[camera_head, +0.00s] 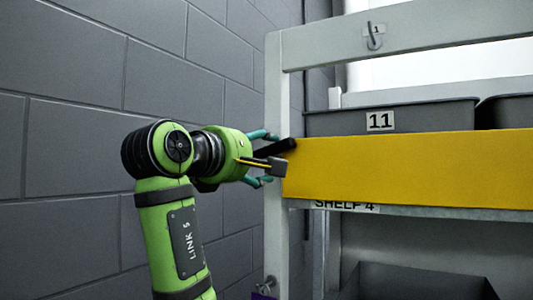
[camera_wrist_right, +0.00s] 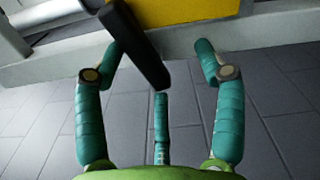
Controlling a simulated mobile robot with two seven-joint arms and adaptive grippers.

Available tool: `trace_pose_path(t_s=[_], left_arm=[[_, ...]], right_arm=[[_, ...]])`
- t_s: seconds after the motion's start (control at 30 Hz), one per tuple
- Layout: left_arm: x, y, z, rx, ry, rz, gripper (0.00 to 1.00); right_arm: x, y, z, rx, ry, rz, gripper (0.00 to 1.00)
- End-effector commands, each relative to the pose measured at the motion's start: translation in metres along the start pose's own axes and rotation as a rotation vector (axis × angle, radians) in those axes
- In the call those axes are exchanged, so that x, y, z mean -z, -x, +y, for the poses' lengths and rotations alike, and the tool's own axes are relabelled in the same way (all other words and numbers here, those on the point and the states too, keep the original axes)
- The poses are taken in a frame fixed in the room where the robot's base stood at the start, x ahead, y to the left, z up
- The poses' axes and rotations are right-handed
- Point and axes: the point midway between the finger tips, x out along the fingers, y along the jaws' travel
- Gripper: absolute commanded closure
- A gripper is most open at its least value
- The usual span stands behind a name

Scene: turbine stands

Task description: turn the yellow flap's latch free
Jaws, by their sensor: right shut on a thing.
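The yellow flap (camera_head: 410,168) spans the front of the shelf and is upright. Its edge also shows at the top of the right wrist view (camera_wrist_right: 185,12). The black bar-shaped latch (camera_head: 275,147) is at the flap's left end by the grey post, slightly tilted. In the right wrist view the latch (camera_wrist_right: 135,45) reaches in between the teal fingers. My right gripper (camera_head: 268,158) is shut on the latch, with its fingers around the bar; the fingers also show in the wrist view (camera_wrist_right: 158,62). The exact contact is partly hidden. My left gripper is not in view.
A grey bin labelled 11 (camera_head: 430,119) stands behind the flap, with another bin (camera_head: 508,111) to its right. The grey stand post (camera_head: 278,235) is close to the gripper. A hook (camera_head: 374,41) hangs on the upper rail. A dark block wall (camera_head: 75,65) fills the left.

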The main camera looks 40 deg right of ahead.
Motion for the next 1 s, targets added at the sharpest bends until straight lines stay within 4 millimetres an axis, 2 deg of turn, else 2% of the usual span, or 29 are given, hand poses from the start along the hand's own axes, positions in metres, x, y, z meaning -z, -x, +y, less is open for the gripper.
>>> trace_pose_path(t_s=[0.5, 0.77, 0.83, 1.0], left_arm=[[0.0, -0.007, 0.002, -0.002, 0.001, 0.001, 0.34], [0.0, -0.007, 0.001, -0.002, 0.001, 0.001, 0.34], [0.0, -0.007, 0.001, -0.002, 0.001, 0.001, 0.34], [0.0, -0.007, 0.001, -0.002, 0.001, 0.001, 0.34]], right_arm=[[0.001, 0.042, 0.0, -0.004, 0.001, 0.003, 0.36], [0.001, 0.044, 0.001, -0.004, 0.001, 0.003, 0.36], [0.001, 0.045, 0.001, -0.005, -0.004, 0.003, 0.57], [-0.001, 0.062, 0.006, -0.007, -0.141, 0.005, 0.57]])
